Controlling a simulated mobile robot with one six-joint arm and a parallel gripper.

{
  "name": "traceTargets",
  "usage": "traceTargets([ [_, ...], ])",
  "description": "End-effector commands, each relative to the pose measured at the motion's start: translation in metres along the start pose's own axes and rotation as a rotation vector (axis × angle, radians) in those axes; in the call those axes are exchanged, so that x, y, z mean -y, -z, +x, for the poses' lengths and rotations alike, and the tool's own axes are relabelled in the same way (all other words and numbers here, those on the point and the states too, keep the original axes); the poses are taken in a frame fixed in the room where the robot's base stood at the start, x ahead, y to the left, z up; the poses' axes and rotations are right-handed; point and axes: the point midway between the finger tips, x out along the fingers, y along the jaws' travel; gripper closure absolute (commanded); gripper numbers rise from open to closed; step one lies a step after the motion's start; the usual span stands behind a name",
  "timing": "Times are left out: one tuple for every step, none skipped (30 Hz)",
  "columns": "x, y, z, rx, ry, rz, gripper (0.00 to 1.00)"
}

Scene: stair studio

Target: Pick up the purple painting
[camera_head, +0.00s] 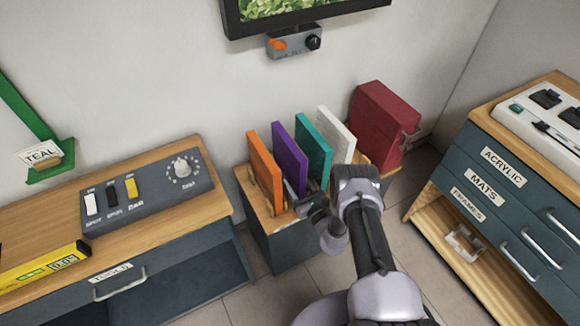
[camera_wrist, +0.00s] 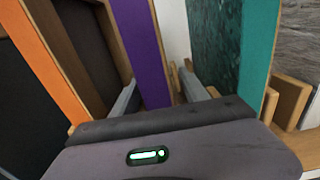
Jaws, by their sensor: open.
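The purple painting (camera_head: 289,160) is a thin upright panel. It stands in a row on a low wooden-topped stand, between an orange painting (camera_head: 264,172) and a teal painting (camera_head: 313,148). In the wrist view the purple painting (camera_wrist: 142,50) rises between the two fingers of my gripper (camera_wrist: 165,92). The fingers are apart, one on each side of its edge, with a visible gap on the right side. The gripper is open. In the head view my gripper (camera_head: 298,199) is at the front of the row, partly hidden by my wrist.
A white panel (camera_head: 336,135) and a dark red box (camera_head: 383,125) stand to the right. The orange and teal paintings are close on either side of the fingers. A desk with a control box (camera_head: 147,190) is at left, a drawer cabinet (camera_head: 500,180) at right.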

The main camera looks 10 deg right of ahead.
Motion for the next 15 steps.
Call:
traceTargets([
  [0.0001,-0.0006,-0.0003,0.000,0.000,0.000,0.47],
  [0.0001,-0.0006,-0.0003,0.000,0.000,0.000,0.47],
  [0.0001,-0.0006,-0.0004,0.000,0.000,0.000,0.51],
  [0.0001,-0.0006,-0.0005,0.000,0.000,0.000,0.57],
  [0.0000,-0.0006,-0.0005,0.000,0.000,0.000,0.63],
  [0.0000,-0.0005,-0.0006,0.000,0.000,0.000,0.71],
  [0.0001,-0.0005,-0.0006,0.000,0.000,0.000,0.77],
  [0.0000,-0.0005,-0.0007,0.000,0.000,0.000,0.83],
  [0.0000,-0.0004,-0.0007,0.000,0.000,0.000,0.90],
  [0.0000,-0.0004,-0.0007,0.000,0.000,-0.001,0.96],
  [0.0000,-0.0004,-0.0008,0.000,0.000,-0.001,1.00],
  [0.0000,-0.0003,-0.0008,0.000,0.000,-0.001,1.00],
  [0.0000,-0.0003,-0.0008,0.000,-0.001,-0.001,1.00],
  [0.0000,-0.0003,-0.0008,-0.001,-0.001,-0.001,1.00],
  [0.0000,-0.0002,-0.0009,-0.001,-0.001,-0.001,1.00],
])
